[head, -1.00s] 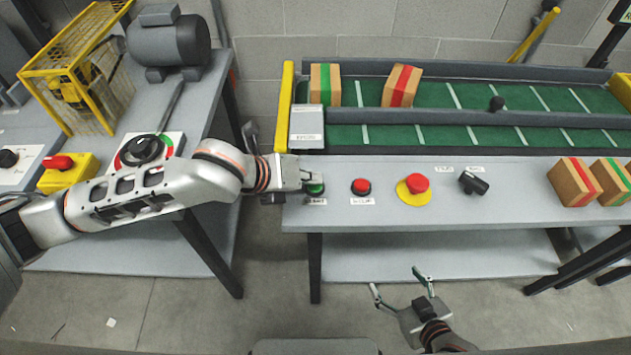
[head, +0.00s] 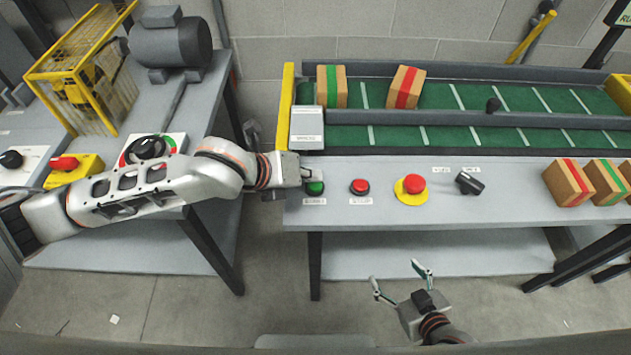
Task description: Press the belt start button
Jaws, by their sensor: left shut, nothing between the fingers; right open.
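The green button (head: 315,188), above a small label too blurred to read, is at the left end of the grey control shelf (head: 330,217). My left gripper (head: 307,173) is shut and empty. Its tip is just behind and above the green button, and the button's green top is in plain view. My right gripper (head: 402,278) is open and empty, low in front of the shelf.
A red emergency-stop button (head: 413,182) on yellow and a black switch (head: 470,182) follow along the shelf. The green belt (head: 435,95) carries a green-striped box (head: 331,86) and a red-striped box (head: 406,88). A motor (head: 170,42) and yellow cage (head: 85,75) stand left.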

